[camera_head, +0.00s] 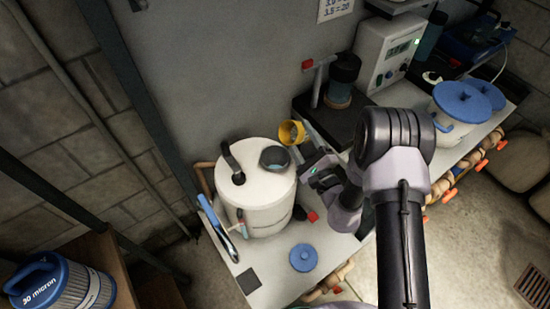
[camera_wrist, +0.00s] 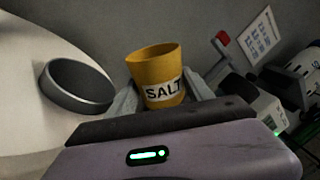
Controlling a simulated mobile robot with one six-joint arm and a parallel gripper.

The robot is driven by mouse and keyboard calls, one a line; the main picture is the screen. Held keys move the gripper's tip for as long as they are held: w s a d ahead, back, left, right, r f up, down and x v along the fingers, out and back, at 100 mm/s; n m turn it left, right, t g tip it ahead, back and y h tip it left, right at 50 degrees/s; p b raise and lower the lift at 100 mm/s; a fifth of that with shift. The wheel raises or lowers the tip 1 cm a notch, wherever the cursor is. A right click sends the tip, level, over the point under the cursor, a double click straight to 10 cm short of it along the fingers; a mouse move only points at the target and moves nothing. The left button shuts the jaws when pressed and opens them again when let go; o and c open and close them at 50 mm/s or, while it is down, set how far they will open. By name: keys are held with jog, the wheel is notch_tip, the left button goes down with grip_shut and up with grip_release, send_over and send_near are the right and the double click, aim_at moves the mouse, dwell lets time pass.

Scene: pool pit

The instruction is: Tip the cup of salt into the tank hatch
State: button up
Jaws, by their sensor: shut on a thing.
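The yellow cup (camera_head: 285,133) is held up just behind and to the right of the tank's hatch in the head view. In the wrist view the cup (camera_wrist: 153,62), labelled SALT, stands between my two fingers. My gripper (camera_head: 297,150) is shut on it; its fingers (camera_wrist: 163,93) flank the cup's sides. The white tank (camera_head: 255,213) stands on the bench. Its round dark-rimmed hatch (camera_head: 274,158) is open on top, and shows left of the cup in the wrist view (camera_wrist: 78,88). The cup's mouth is beside the hatch, not over it. The salt inside cannot be seen.
A dark handle (camera_head: 233,163) rises from the tank top, left of the hatch. A blue lid (camera_head: 303,258) lies on the bench in front. A dark pump-like unit (camera_head: 340,85) and a white control box (camera_head: 388,52) stand behind right. The wall is close behind.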

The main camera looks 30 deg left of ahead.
aim_at(296, 142)
jog(key=shift+s+r+n+g+y, duration=0.15)
jog(key=shift+r+n+y, duration=0.25)
jog(key=shift+n, duration=0.6)
jog(key=shift+r+n+g+y, duration=0.2)
jog(key=shift+r+n, duration=0.25)
jog(key=shift+n, duration=0.55)
jog(key=shift+a, duration=0.1)
jog(key=shift+s+a+r+n+y+b, duration=0.2)
jog(key=shift+s+n+b, duration=0.1)
jog(key=shift+n+b, duration=0.3)
jog(key=shift+s+a+r+n+y+b, duration=0.15)
jog(key=shift+s+n+b, duration=0.2)
jog(key=shift+b, duration=0.35)
jog(key=shift+s+f+n+g+b, duration=0.15)
jog(key=shift+f+n+g+b, duration=0.25)
jog(key=shift+n+b, duration=1.15)
jog(key=shift+s+a+r+n+g+y+b, duration=0.15)
jog(key=shift+s+r+n+g+y+b, duration=0.15)
jog(key=shift+n+b, duration=0.9)
jog(key=shift+s+a+r+n+g+y+b, duration=0.1)
jog(key=shift+s+r+n+g+y+b, duration=0.35)
jog(key=shift+b, duration=1.35)
